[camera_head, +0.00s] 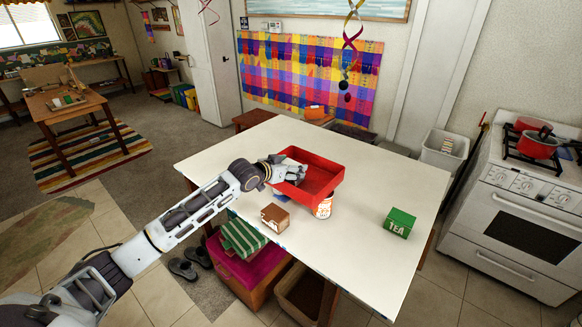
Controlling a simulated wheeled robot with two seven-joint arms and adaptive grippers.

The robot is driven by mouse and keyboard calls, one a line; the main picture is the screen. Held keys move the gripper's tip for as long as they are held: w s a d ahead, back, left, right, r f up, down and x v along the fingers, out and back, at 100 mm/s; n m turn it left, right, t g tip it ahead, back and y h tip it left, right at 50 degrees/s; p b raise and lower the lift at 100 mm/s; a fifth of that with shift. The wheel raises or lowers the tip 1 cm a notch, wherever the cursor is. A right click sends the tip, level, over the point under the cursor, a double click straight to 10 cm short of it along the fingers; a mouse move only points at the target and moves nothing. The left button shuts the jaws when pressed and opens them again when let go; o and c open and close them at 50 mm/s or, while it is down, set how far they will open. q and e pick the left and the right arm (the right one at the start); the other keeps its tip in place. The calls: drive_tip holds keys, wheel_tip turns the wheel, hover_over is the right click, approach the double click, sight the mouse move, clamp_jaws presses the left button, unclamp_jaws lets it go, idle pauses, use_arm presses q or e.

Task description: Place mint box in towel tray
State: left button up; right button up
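A green box lettered TEA (399,223) stands on the right part of the white table; it may be the mint box, but I see no mint label. A red open tray (327,183) is near the table's middle, behind a white-and-orange can (323,208). I see no towel in it. A green striped, towel-like stack (243,238) sits on a magenta-topped box below the table's left edge. My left gripper (291,171) is at the red tray's left end, overlapping its rim; whether its fingers grip the rim is unclear. My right gripper is not in view.
A small brown box (275,217) stands on the white table (350,255) left of the can. The table's right and front areas are mostly clear. A stove (530,215) with red pots stands at the right. A white bin (441,152) stands behind the table.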

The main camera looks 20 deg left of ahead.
use_arm(q)
drive_tip(key=o, duration=0.4)
drive_tip(key=shift+r, duration=0.1)
drive_tip(key=shift+b+v, duration=0.6)
drive_tip(key=shift+v, duration=3.1)
drive_tip(key=shift+b+v, duration=0.3)
drive_tip(key=shift+v, duration=2)
drive_tip(key=shift+r, duration=0.1)
